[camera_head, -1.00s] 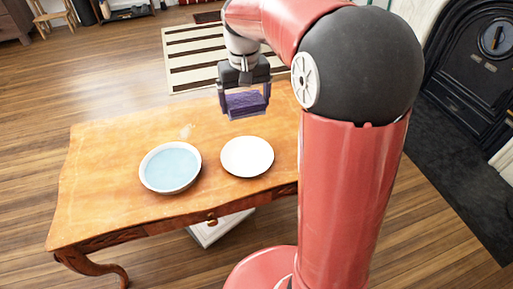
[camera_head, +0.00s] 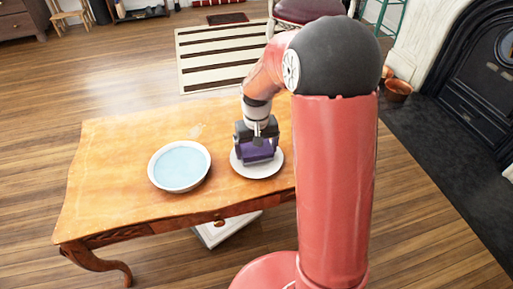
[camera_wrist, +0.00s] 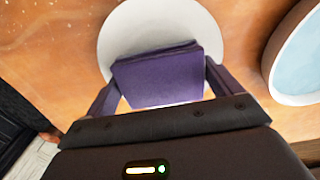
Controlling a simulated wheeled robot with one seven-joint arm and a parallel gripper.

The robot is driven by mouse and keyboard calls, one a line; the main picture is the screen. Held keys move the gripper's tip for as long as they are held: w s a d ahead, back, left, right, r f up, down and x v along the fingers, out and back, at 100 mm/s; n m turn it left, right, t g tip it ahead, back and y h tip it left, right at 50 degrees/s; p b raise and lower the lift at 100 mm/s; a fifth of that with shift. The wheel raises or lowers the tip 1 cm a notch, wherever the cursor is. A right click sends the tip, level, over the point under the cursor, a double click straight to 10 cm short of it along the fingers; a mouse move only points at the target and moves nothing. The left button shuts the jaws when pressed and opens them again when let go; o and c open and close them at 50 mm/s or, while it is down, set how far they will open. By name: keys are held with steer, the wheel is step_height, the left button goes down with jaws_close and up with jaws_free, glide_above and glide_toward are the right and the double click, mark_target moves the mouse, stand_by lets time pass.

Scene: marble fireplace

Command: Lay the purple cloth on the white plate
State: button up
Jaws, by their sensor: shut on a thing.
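The purple cloth (camera_head: 257,152) is a folded block held in my gripper (camera_head: 258,155), which is shut on it. In the wrist view the cloth (camera_wrist: 160,76) spans between both fingers. The white plate (camera_head: 273,166) lies on the wooden table, and the cloth is over it in the head view. In the wrist view the plate (camera_wrist: 150,25) shows behind the cloth, its near part hidden by the cloth and gripper. I cannot tell whether the cloth touches the plate.
A dish with a pale blue inside (camera_head: 180,165) stands left of the plate on the wooden table (camera_head: 110,190). The left part of the tabletop is clear. A white box-like thing (camera_head: 225,230) is low by the table's front. A dark fireplace (camera_head: 475,85) is at the right.

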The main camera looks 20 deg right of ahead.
mark_target(257, 148)
steer(key=shift+f+b, duration=0.35)
steer(key=shift+f, duration=0.1)
steer(key=o, duration=0.7)
steer(key=shift+r, duration=0.1)
step_height(257, 148, up, 13)
steer(key=p, duration=0.1)
steer(key=s+r+t, duration=0.2)
steer(key=s, duration=0.5)
steer(key=s+r+t, duration=0.1)
steer(key=s+r, duration=0.1)
steer(key=s, duration=0.6)
steer(key=s+r+t, duration=0.2)
steer(key=s, duration=0.5)
steer(key=shift+s+t, duration=0.15)
steer(key=shift+t, duration=0.15)
